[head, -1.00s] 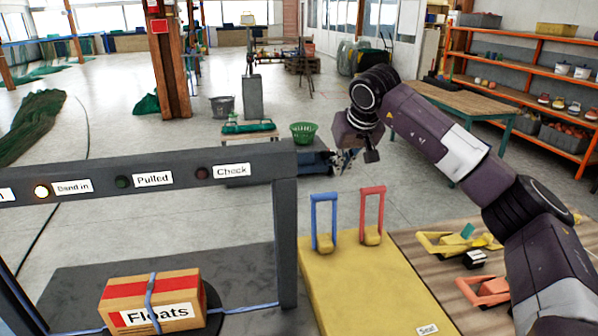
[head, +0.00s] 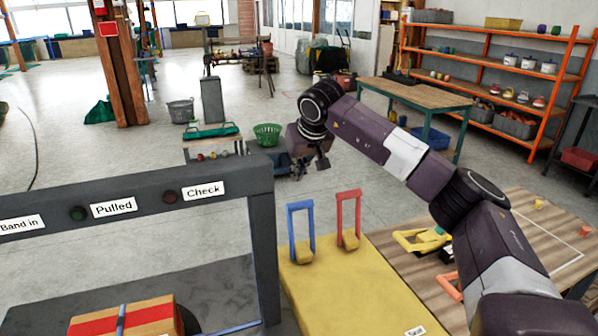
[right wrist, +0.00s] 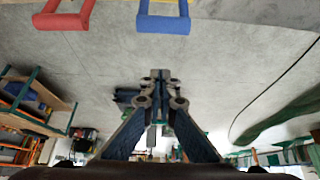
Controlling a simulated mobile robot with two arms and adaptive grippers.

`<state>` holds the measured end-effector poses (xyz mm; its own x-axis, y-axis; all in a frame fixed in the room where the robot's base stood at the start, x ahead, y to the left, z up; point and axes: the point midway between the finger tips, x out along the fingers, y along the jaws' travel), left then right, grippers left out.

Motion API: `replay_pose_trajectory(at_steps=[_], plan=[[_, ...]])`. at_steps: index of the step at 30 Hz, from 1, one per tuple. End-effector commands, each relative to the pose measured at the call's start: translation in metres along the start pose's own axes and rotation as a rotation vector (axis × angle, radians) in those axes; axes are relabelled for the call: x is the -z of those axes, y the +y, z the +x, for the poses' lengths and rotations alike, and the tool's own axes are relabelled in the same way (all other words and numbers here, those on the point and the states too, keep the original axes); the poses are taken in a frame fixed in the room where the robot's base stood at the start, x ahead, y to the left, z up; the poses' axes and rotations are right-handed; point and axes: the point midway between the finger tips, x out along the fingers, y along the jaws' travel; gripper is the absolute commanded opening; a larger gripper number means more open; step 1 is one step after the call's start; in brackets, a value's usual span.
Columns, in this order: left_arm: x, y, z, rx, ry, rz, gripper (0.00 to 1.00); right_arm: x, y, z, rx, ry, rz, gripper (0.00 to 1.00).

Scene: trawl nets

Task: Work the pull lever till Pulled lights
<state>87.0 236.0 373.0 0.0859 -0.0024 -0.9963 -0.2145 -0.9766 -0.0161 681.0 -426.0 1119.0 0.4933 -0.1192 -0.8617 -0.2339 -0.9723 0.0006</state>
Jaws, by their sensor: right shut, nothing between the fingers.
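Two upright handles, one blue (head: 301,229) and one red (head: 348,217), stand on the yellow block (head: 345,290). Neither carries a readable name, so I cannot tell from them which is the pull lever. My right gripper (head: 310,160) is shut and empty, above and beyond the handles in the head view. In the right wrist view its fingertips (right wrist: 160,76) are together, with the red handle (right wrist: 64,18) and blue handle (right wrist: 164,20) apart from them at the top edge. The Pulled lamp (head: 78,213) on the dark frame is unlit. My left gripper is out of view.
The dark frame (head: 262,235) stands left of the yellow block, over a cardboard box (head: 125,318) with a blue band. The Check lamp (head: 169,196) is dark. A wooden table (head: 520,235) with yellow and orange parts lies right. Open floor is behind.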

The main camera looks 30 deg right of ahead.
Motion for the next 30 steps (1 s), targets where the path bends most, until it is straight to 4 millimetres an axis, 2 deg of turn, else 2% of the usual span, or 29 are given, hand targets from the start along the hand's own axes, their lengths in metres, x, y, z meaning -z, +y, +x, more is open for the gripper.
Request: replay_pose_trajectory(at_steps=[3, 9, 18, 30], plan=[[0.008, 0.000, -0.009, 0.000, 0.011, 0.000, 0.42, 0.000, -0.001, 0.026, -0.001, -0.006, 0.001, 0.00], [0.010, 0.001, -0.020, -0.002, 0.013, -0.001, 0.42, -0.001, 0.000, 0.066, 0.000, -0.003, 0.000, 0.00], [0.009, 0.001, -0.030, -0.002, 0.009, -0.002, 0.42, -0.030, 0.000, 0.053, 0.000, 0.000, -0.002, 0.00], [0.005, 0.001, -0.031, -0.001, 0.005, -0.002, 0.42, -0.038, 0.000, 0.052, 0.001, 0.000, 0.000, 0.00]])
